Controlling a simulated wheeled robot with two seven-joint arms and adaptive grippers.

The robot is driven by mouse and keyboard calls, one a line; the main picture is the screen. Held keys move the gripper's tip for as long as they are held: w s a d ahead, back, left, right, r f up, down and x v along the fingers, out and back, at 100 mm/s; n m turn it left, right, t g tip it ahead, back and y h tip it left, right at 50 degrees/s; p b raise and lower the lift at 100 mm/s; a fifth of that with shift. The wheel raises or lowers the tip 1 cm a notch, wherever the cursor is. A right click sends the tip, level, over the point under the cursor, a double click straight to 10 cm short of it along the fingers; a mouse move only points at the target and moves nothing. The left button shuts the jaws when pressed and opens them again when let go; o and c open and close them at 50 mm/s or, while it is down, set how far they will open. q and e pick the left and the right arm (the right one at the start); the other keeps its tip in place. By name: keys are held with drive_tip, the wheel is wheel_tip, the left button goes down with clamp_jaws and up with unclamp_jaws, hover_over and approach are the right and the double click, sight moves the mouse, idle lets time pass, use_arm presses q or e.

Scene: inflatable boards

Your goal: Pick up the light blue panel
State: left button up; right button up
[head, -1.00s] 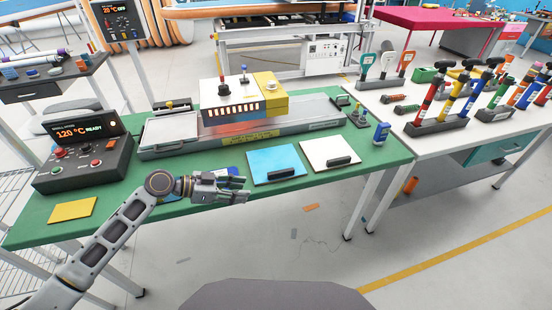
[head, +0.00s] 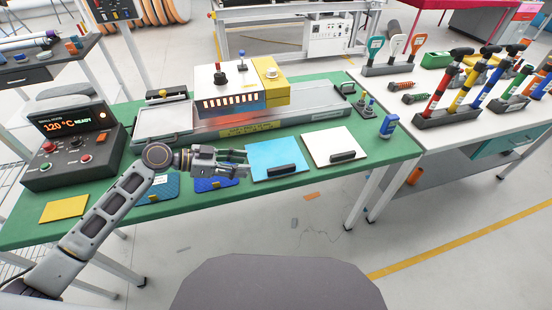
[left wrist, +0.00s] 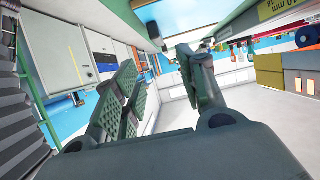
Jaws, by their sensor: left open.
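The light blue panel (head: 270,155) lies flat on the green table, with a black handle (head: 281,170) near its front edge. My left gripper (head: 244,163) is open and empty, just left of the panel, with its fingers pointing toward it. I cannot tell whether the fingertips touch the panel's edge. In the left wrist view the two fingers (left wrist: 165,85) are spread apart with nothing between them. A pale blue surface shows at the top of that view, perhaps the panel. My right gripper is not in view.
A white panel (head: 330,142) with a black handle lies right of the light blue one. Dark blue pieces (head: 217,183) lie under and beside my left gripper. A flat machine (head: 235,128) stands behind. A blue bottle (head: 388,125) stands at the right. The table's front edge (head: 300,188) is close.

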use_arm(q)
drive_tip(key=shift+d, duration=0.1)
drive_tip(key=x, duration=0.7)
drive_tip(key=shift+w+p, duration=0.1)
drive_tip(key=shift+p, duration=0.3)
drive_tip(key=shift+w+d+f, duration=0.15)
drive_tip(key=shift+d+f, duration=0.15)
drive_tip(key=shift+d, duration=0.3)
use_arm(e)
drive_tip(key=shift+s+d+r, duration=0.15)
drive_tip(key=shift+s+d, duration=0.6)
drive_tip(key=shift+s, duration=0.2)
use_arm(q)
drive_tip(key=shift+d+f, duration=0.1)
drive_tip(key=shift+d, duration=0.05)
